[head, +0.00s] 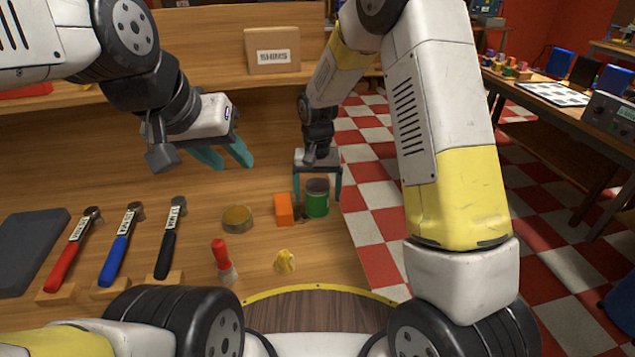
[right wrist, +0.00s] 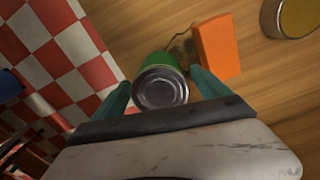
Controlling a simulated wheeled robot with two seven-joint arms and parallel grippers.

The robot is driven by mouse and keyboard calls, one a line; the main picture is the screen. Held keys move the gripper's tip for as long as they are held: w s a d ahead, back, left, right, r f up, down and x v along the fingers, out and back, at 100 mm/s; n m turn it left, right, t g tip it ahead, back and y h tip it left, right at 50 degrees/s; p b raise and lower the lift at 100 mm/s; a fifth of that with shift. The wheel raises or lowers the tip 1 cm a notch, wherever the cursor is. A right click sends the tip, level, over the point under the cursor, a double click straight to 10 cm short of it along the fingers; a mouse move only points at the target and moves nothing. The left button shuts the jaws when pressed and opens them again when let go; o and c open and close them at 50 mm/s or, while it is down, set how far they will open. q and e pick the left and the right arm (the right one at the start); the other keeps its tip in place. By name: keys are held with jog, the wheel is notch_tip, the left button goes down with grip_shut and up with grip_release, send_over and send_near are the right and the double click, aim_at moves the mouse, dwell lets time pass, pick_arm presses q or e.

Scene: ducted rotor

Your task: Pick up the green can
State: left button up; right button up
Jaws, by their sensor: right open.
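The green can (head: 317,203) stands upright on the wooden bench near its right edge. In the right wrist view, its grey metal top (right wrist: 161,88) faces the camera, with a strip of green side showing. My right gripper (head: 318,196) is open above the can, with a teal finger on each side. In the right wrist view, the open right gripper (right wrist: 163,95) has the can's top between its fingers; I cannot tell whether they touch it. My left gripper (head: 230,160) is open and empty, raised over the bench to the left.
An orange block (head: 283,209) stands close beside the can, and it also shows in the right wrist view (right wrist: 217,50). A round tin (head: 237,219), a red-handled tool (head: 221,258) and a yellow lump (head: 285,261) lie nearby. The bench drops to a checkered floor (head: 370,215) on the right.

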aim_at(317, 201)
jog(key=shift+f, duration=1.55)
jog(key=c, duration=1.8)
jog(key=shift+r, duration=0.15)
